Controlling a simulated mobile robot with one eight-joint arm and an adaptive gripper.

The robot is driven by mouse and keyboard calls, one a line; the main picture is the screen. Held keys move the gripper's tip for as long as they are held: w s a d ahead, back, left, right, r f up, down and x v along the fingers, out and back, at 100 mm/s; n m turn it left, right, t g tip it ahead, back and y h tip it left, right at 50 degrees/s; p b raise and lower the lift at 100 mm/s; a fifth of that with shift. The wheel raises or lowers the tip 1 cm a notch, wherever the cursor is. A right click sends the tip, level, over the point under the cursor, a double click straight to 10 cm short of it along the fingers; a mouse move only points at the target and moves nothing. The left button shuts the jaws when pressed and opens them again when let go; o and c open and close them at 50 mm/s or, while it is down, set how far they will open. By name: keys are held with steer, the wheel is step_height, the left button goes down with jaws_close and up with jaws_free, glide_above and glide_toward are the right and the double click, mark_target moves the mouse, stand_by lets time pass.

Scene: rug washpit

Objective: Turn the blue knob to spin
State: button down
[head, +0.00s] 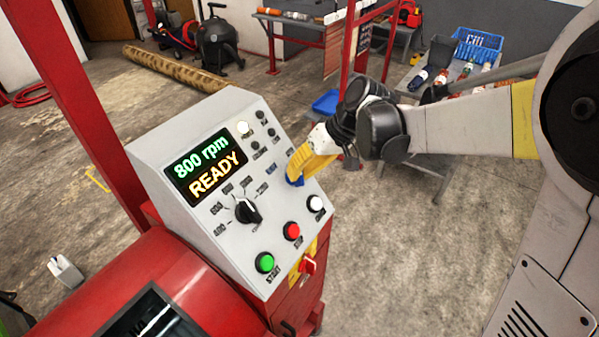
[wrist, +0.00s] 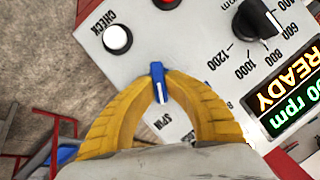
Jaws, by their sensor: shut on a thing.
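The blue knob (wrist: 157,71) sits on the sloped grey control panel (head: 190,130). In the wrist view it lies between the two yellow fingertips of my gripper (wrist: 159,88), which is shut on it. A pale line shows on the knob's face. In the head view my gripper (head: 296,177) reaches the panel's right side from the right and covers most of the blue knob (head: 299,183). The display (head: 205,164) reads "800 rpm READY".
The panel also has a black speed dial (head: 247,211), a green START button (head: 264,262), a red STOP button (head: 292,231) and a white button (head: 316,204). A red switch (head: 307,265) juts out below. A red post (head: 90,110) stands at left.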

steer(key=shift+f, duration=0.1)
steer(key=c, duration=1.4)
jaws_free()
steer(key=shift+w+a, duration=0.1)
steer(key=shift+a, duration=0.05)
steer(key=v, duration=1.2)
steer(key=s+d+f+m+t+h, duration=0.1)
steer(key=s+d+f+t+h, duration=0.1)
steer(key=s, duration=0.3)
steer(key=s+d+f+m+t+h+b, duration=0.1)
steer(key=s+d+f+m+h, duration=0.1)
steer(key=s+d, duration=0.2)
steer(key=s+d+f+m+t+h, duration=0.2)
steer(key=s+d, duration=0.1)
steer(key=s, duration=0.4)
steer(key=shift+s+d+t, duration=0.15)
steer(key=shift+s+t, duration=0.15)
steer(key=shift+s, duration=0.1)
